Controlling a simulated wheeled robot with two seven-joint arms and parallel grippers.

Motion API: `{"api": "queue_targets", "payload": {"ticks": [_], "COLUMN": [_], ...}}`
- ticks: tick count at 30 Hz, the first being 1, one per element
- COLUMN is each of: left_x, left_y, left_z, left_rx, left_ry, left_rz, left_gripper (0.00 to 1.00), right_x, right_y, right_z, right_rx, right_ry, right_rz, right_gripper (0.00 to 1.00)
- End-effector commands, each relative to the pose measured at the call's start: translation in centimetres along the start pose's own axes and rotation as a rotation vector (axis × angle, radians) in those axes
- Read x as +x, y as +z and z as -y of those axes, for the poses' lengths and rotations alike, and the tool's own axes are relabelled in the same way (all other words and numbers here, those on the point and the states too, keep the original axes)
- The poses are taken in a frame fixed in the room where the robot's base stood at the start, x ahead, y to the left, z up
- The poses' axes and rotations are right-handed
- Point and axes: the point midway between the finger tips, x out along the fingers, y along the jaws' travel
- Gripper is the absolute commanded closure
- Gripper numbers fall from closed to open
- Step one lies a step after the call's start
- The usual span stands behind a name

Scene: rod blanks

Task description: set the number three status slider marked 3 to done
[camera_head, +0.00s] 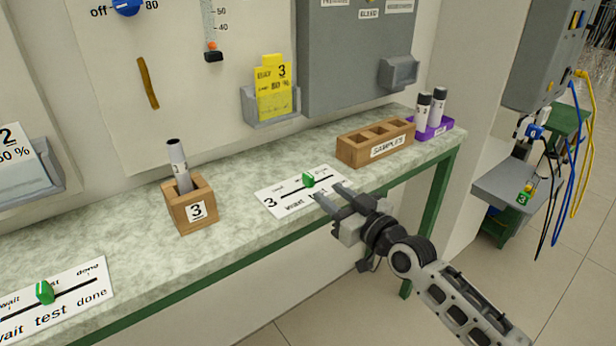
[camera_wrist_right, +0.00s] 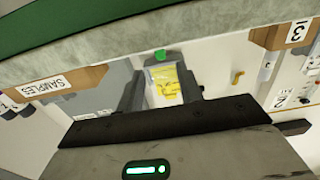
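The number 3 status slider is a white plate (camera_head: 268,203) marked 3 on the bench. Its green knob (camera_head: 308,180) stands near the middle of the dark track, around the test position. My right gripper (camera_head: 329,191) is open just in front of the plate, its fingers pointing at the knob without visibly touching it. In the right wrist view, the green knob (camera_wrist_right: 160,55) shows beyond the gap between the two fingers (camera_wrist_right: 161,77). The fingers hide part of the plate's right side. My left gripper is not in view.
A wooden block (camera_head: 193,211) marked 3 holds a rod at left. A wooden SAMPLES rack (camera_head: 360,157) and a purple holder (camera_head: 436,131) with rods stand at right. Another slider plate (camera_head: 75,295) lies front left. A yellow card (camera_head: 273,90) stands in a wall pocket behind.

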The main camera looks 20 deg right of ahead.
Motion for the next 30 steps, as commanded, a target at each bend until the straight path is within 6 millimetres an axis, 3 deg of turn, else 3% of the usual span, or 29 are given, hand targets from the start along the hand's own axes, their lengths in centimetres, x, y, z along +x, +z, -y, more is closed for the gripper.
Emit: {"api": "queue_targets", "payload": {"ticks": [6, 12, 25, 26, 30], "left_x": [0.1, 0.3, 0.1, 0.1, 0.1], "left_y": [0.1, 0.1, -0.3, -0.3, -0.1], "left_z": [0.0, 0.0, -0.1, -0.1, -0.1], "left_rx": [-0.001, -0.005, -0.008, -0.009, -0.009], "left_ry": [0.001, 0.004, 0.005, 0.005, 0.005], "left_rz": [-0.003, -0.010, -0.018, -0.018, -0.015], "left_gripper": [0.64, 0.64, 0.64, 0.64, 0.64], "right_x": [4.8, 7.6, 8.7, 8.7, 8.6], "right_y": [0.0, 0.1, 0.1, 0.1, 0.1], "right_z": [0.0, 0.1, 0.1, 0.1, 0.1], "right_rx": [0.001, 0.000, 0.001, 0.001, 0.001], "right_ry": [0.000, 0.000, -0.001, -0.001, -0.001], "right_rz": [-0.001, -0.001, 0.001, 0.001, 0.001], "right_gripper": [0.64, 0.64, 0.64, 0.66, 1.00]}}
